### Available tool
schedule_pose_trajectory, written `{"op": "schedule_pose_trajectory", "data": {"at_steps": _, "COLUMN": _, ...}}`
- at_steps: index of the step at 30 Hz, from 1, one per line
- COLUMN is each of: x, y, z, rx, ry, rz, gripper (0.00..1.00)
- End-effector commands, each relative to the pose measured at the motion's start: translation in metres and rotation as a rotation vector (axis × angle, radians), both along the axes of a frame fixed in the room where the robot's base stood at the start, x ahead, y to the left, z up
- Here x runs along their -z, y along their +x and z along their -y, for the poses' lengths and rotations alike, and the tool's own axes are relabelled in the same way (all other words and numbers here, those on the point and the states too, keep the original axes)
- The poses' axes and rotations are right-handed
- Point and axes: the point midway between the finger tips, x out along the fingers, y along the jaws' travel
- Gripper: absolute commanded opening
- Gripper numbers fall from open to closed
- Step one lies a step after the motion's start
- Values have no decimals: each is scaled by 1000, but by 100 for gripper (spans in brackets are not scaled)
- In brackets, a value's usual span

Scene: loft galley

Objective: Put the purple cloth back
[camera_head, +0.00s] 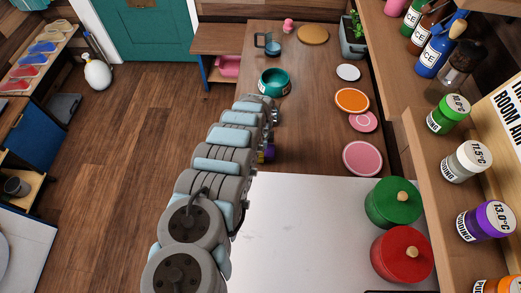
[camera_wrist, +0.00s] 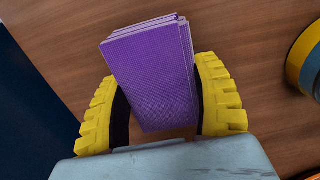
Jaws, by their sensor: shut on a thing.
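The purple cloth (camera_wrist: 152,80) is a folded, layered, textured block in the wrist view. My gripper (camera_wrist: 163,105) has its two yellow ribbed fingers on either side of the cloth, closed on it. The cloth sticks out beyond the fingertips over a brown wooden surface (camera_wrist: 60,35). I cannot tell whether it touches that surface. In the head view my arm reaches over the counter's left edge and hides most of the gripper. A small purple and yellow patch (camera_head: 268,152) shows beside the arm there, too small to tell apart.
A teal bowl (camera_head: 274,82), a glass jug (camera_head: 270,43) and several coloured discs stand on the wooden counter (camera_head: 310,110). Green (camera_head: 393,203) and red (camera_head: 402,255) lidded pots stand on the white worktop (camera_head: 300,220). A yellow-and-blue round thing (camera_wrist: 306,60) lies right of my gripper.

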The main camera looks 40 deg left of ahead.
Motion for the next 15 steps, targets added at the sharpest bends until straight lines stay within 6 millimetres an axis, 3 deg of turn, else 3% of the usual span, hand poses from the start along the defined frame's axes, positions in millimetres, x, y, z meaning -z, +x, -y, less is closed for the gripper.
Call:
{"op": "schedule_pose_trajectory", "data": {"at_steps": 7, "x": 3, "y": 0, "z": 0, "rx": 0, "ry": 1, "rz": 1, "gripper": 36}}
{"op": "schedule_pose_trajectory", "data": {"at_steps": 8, "x": 3, "y": 0, "z": 0, "rx": 0, "ry": 1, "rz": 1, "gripper": 68}}
{"op": "schedule_pose_trajectory", "data": {"at_steps": 10, "x": 2, "y": 0, "z": 0, "rx": 0, "ry": 1, "rz": 1, "gripper": 88}}
{"op": "schedule_pose_trajectory", "data": {"at_steps": 11, "x": 2, "y": 0, "z": 0, "rx": 0, "ry": 1, "rz": 1, "gripper": 92}}
{"op": "schedule_pose_trajectory", "data": {"at_steps": 15, "x": 2, "y": 0, "z": 0, "rx": 0, "ry": 1, "rz": 1, "gripper": 92}}
